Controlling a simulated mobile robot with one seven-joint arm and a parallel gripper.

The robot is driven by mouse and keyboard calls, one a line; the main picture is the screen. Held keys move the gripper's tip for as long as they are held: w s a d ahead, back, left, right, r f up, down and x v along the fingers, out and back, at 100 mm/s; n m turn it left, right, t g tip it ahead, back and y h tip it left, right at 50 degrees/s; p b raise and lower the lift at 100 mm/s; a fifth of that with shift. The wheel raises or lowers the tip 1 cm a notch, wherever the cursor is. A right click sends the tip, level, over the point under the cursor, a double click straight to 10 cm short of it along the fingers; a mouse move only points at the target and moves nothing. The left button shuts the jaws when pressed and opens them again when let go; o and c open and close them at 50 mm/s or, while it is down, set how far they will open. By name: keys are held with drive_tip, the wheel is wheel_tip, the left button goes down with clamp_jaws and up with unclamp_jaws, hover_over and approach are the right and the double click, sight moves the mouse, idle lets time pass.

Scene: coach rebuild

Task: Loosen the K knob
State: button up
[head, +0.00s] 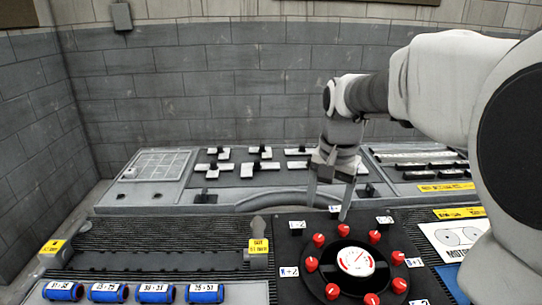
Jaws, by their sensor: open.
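The knob labels are small, and I cannot read which one is K. One label (334,209) sits between my fingertips, behind the top red knob (343,230); another red knob (319,240) is to its left.
Blue cylinders (108,292) lie in a row at the front left. A ribbed black panel (160,250) with yellow tags is left of the dial. White-and-black switches (262,165) stand behind. A grey brick wall (200,90) closes the back. My arm covers the right side.

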drive_tip(key=m+g, duration=0.1)
drive_tip(key=m, duration=0.1)
hover_over(312, 261)
wheel_tip(312, 261, down, 6)
drive_tip(key=b, duration=0.1)
drive_tip(key=shift+g, duration=0.3)
wheel_tip(312, 261, down, 18)
drive_tip(key=b, duration=0.2)
drive_tip(key=shift+r+b, duration=0.1)
drive_tip(key=shift+b, duration=0.25)
clamp_jaws()
